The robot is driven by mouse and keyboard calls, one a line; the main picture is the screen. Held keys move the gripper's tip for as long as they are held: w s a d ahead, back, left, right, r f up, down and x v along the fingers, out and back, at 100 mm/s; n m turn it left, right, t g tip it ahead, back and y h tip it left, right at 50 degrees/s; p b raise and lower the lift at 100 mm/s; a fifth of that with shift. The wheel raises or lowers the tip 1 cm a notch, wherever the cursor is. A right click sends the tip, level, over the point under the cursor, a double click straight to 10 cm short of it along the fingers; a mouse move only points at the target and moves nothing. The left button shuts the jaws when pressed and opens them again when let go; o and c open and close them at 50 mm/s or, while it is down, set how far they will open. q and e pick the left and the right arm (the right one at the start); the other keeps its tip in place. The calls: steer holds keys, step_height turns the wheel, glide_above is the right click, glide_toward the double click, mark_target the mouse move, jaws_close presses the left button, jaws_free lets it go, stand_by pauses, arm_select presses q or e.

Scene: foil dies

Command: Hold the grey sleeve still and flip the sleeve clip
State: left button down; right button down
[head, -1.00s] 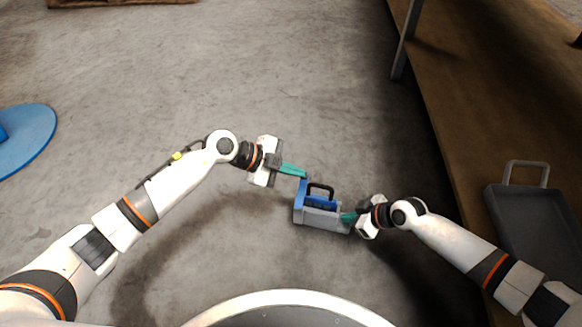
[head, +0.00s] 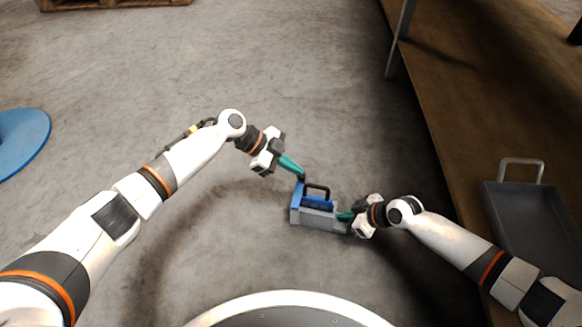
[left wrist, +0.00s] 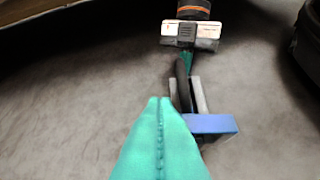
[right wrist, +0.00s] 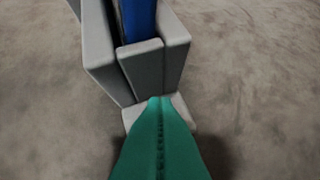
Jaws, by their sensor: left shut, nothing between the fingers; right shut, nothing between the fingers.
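The grey sleeve (head: 322,222) sits on the floor between my grippers, with a blue part (head: 318,203) inside it and a blue end at its left. A black loop, which looks like the sleeve clip (head: 327,189), stands up over its top; it also shows in the left wrist view (left wrist: 181,85). My left gripper (head: 302,177) is shut and empty, its tip near the sleeve's upper left corner beside the clip; contact cannot be told. My right gripper (head: 340,216) is shut and empty, its tip at the grey block on the sleeve's right end (right wrist: 178,108), touching or very close.
A brown bench (head: 450,130) with a dark grey tray (head: 530,215) on it runs along the right. A blue disc (head: 22,145) lies at the far left. A pale round rim (head: 285,298) is at the bottom. The floor around the sleeve is clear.

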steer(key=shift+s+d+f, duration=0.15)
steer(key=shift+f, duration=0.1)
arm_select(q)
steer(key=shift+w+d+f+g, duration=0.1)
steer(key=shift+w+f+g, duration=0.2)
steer(key=shift+w+f, duration=0.3)
steer(key=shift+f, duration=0.1)
steer(key=shift+s+r, duration=0.35)
steer(key=shift+s, duration=0.4)
steer(key=d+r+v, duration=0.2)
steer(key=v, duration=1.1)
steer(key=shift+w+r, duration=0.15)
arm_select(e)
steer(key=shift+r, duration=0.1)
